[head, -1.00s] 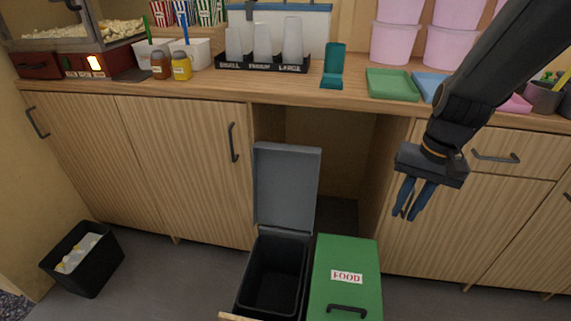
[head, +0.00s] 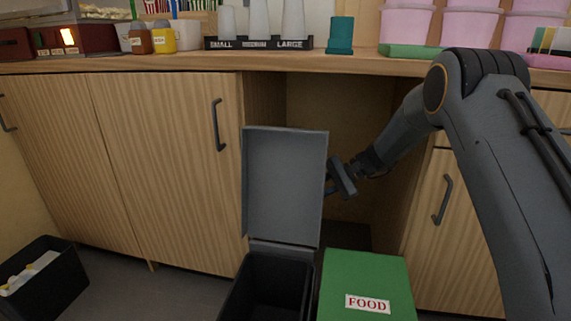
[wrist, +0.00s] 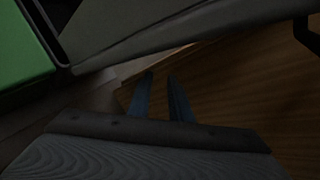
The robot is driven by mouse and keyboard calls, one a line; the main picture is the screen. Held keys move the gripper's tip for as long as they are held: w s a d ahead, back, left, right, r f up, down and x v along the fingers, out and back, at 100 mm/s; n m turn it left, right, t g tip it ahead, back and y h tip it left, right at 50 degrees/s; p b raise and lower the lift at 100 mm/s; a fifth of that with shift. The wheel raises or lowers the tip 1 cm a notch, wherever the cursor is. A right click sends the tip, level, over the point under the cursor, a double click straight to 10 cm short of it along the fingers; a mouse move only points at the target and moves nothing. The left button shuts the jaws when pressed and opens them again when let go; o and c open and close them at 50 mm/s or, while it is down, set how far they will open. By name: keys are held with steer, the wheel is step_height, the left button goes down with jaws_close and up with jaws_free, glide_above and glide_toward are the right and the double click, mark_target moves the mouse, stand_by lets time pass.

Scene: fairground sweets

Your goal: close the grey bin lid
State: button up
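The grey bin lid (head: 285,188) stands open, nearly upright, hinged at the back of the dark grey bin (head: 268,285). In the wrist view a large grey panel, which looks like the lid (wrist: 185,30), crosses the top. My gripper (head: 331,187) is at the lid's right edge, about halfway up, reaching in from the right. Its fingertips are partly hidden by the lid in the head view. In the wrist view my gripper (wrist: 161,77) shows two blue fingers slightly apart with nothing between them. I cannot tell whether they touch the lid.
A green bin lid (head: 362,276) marked FOOD is shut, just right of the grey bin; its green also shows in the wrist view (wrist: 20,45). Wooden cabinets (head: 165,165) flank the open recess behind. The counter (head: 200,64) overhangs it. A black waste basket (head: 50,285) stands at left.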

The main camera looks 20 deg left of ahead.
mark_target(284, 143)
steer(key=w+r+g+y+b, duration=0.2)
steer(key=r+y, duration=0.3)
steer(key=r, duration=0.2)
steer(key=w+r+g+y+b, duration=0.2)
steer(key=r+y+b, duration=0.15)
steer(key=r, duration=0.35)
steer(key=shift+n+y, duration=0.25)
steer(key=shift+n, duration=0.15)
steer(key=shift+f+b+x, duration=0.2)
steer(key=shift+b+x, duration=0.5)
steer(key=shift+x, duration=3.4)
steer(key=shift+w+a, duration=0.1)
steer(key=shift+w, duration=0.05)
jaws_close()
